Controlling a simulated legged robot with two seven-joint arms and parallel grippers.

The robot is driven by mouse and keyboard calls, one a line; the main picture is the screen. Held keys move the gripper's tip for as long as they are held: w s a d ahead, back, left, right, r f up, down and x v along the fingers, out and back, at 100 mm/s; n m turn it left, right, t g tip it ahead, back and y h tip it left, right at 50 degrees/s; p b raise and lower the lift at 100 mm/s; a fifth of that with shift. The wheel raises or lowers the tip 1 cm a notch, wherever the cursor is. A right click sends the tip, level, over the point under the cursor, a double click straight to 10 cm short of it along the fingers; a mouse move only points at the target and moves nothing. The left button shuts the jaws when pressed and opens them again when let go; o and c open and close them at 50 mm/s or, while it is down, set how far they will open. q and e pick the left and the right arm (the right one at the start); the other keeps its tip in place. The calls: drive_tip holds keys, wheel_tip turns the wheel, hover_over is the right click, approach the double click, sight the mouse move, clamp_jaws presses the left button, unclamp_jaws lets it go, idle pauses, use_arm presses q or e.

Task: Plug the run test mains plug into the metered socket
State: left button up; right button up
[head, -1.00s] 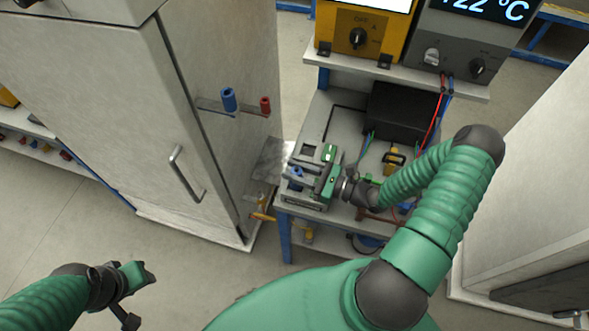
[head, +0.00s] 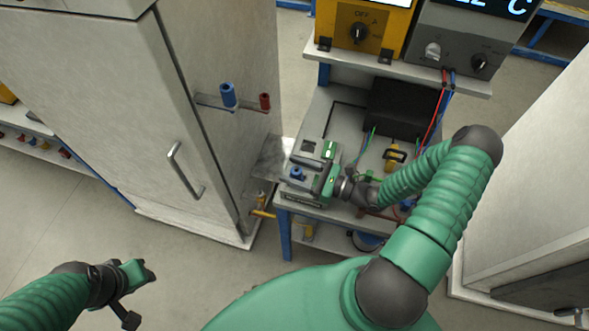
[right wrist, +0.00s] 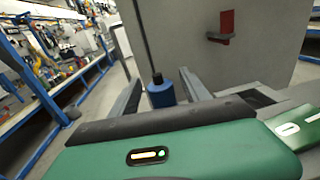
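A blue plug-like piece (head: 296,173) with a black top stands upright on the grey unit (head: 304,199) at the front left of the bench. It also shows in the right wrist view (right wrist: 161,93), between my right gripper's two fingers (right wrist: 160,95), with gaps on both sides. My right gripper (head: 307,179) reaches in from the right, open around or just short of this piece. A dark square recess (head: 309,147), possibly the metered socket, lies behind it beside a green switch (head: 329,150). My left gripper (head: 142,294) hangs over the floor, far from the bench; its opening is unclear.
A tall grey cabinet (head: 100,100) stands left of the bench, with a small bracket holding blue (head: 228,95) and red (head: 265,101) pieces. A black box (head: 400,108) and cables lie behind my right arm. Instruments (head: 362,32) stand on the upper shelf. Another grey cabinet (head: 540,170) is at right.

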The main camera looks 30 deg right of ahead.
drive_tip(key=b+v, duration=0.1)
drive_tip(key=v, duration=1)
drive_tip(key=shift+s+d+f, duration=0.1)
drive_tip(key=shift+d+f, duration=0.1)
drive_tip(key=shift+d, duration=0.05)
drive_tip(key=shift+s+d, duration=0.15)
drive_tip(key=shift+s, duration=0.15)
drive_tip(key=shift+r, duration=0.1)
